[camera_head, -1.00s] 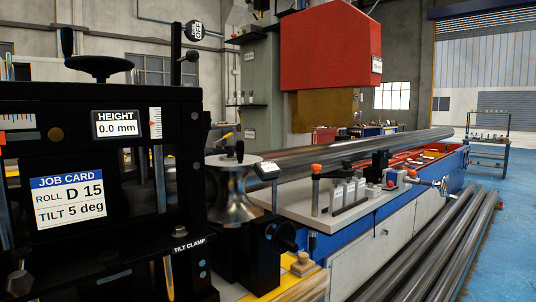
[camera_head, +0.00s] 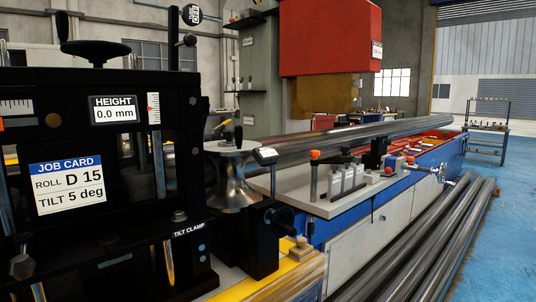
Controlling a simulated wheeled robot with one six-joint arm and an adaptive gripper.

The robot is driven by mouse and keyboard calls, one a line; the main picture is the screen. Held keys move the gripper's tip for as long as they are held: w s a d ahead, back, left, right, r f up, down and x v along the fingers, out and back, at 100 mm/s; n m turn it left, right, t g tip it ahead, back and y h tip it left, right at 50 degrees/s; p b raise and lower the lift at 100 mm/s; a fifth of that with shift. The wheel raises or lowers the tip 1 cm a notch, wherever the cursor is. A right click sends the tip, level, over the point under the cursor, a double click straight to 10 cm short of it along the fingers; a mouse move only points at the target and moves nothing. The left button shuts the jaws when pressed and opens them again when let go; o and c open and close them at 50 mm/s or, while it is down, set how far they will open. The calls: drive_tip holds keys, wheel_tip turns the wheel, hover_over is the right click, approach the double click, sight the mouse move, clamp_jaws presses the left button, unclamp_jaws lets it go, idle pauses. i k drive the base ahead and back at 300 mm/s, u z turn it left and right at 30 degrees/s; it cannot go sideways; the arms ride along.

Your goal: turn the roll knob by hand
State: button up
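A steel roll (camera_head: 236,185) with a waisted middle stands upright behind the black machine frame. A small black handle (camera_head: 238,136) stands on top of it. A black round knob (camera_head: 279,219) sits on the side of the black block at the roll's base. I cannot tell which of these is the roll knob. A small tilted display (camera_head: 265,155) is beside the roll; its reading is too small to read. The job card (camera_head: 68,184) reads ROLL D 15, TILT 5 deg. The height display (camera_head: 114,109) reads 0.0 mm. My gripper is not in view.
A black handwheel (camera_head: 95,51) tops the frame, and a TILT CLAMP label (camera_head: 188,229) is low on it. A long tube (camera_head: 350,137) runs back along the blue bed. Several tubes (camera_head: 430,245) lie at right. Blue floor (camera_head: 505,230) beyond them is clear.

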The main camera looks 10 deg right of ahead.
sight(229, 134)
drive_tip(key=z, duration=0.05)
drive_tip(key=k, duration=0.15)
drive_tip(key=z, duration=1.1)
drive_tip(key=i, duration=1.4)
drive_tip(key=z, duration=0.5)
